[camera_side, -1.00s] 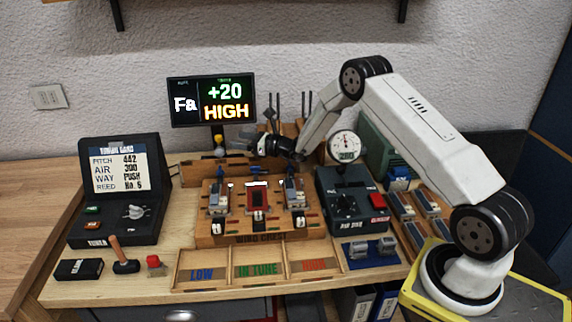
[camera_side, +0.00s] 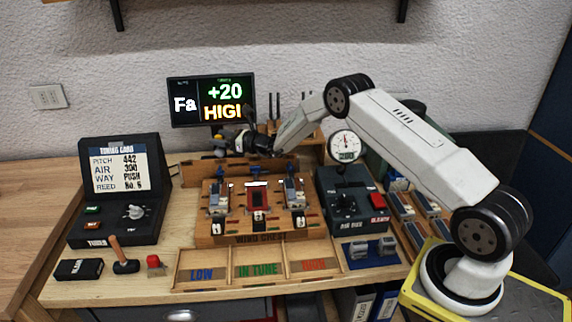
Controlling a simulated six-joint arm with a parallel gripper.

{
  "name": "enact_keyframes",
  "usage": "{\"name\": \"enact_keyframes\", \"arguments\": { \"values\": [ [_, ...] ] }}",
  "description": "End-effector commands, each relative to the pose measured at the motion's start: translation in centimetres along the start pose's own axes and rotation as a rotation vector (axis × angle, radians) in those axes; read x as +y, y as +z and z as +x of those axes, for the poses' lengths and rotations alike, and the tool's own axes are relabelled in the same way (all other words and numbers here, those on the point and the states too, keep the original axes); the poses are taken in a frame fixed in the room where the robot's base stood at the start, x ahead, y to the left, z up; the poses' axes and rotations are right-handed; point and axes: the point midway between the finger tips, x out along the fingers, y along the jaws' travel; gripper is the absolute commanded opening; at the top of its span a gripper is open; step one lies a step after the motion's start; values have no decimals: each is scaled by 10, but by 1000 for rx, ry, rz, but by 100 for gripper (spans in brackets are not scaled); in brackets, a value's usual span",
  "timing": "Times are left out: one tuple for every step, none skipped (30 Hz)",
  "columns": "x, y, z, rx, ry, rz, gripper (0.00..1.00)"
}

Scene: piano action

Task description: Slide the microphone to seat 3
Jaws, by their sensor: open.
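What looks like the microphone, a small upright piece with a yellowish head (camera_side: 218,152), stands at the left part of the wooden rail (camera_side: 190,174) behind the wind chest, below the display. My gripper (camera_side: 226,142) is open and points left, just in front of the display's lower edge. Its fingers are at or close beside the microphone's head and partly cover it. I cannot tell whether they touch it. Seat numbers on the rail are too small to read.
The wind chest (camera_side: 240,238) with its reeds stands in front of the rail. The display (camera_side: 212,100) reads Fa, +20, HIGH, partly covered. A pressure gauge (camera_side: 345,146) and dark control box (camera_side: 345,210) are to the right. The tuning card console (camera_side: 115,215) is at the left.

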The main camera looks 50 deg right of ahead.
Motion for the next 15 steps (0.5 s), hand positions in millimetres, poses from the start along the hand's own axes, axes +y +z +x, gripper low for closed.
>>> {"name": "enact_keyframes", "arguments": {
  "values": [
    [0,0,3,-1,1,-1,68],
    [0,0,5,-1,1,-1,68],
    [0,0,6,-1,1,0,68],
    [0,0,8,-1,1,0,68],
    [0,0,8,0,0,0,68],
    [0,0,9,0,0,0,68],
    [0,0,10,0,0,0,68],
    [0,0,10,0,0,1,68],
    [0,0,10,0,0,1,68],
    [0,0,11,0,0,1,68],
    [0,0,11,0,0,1,68],
    [0,0,11,0,0,1,68],
    [0,0,11,0,0,1,68],
    [0,0,11,0,0,1,68],
    [0,0,11,0,0,0,68]
  ]
}}
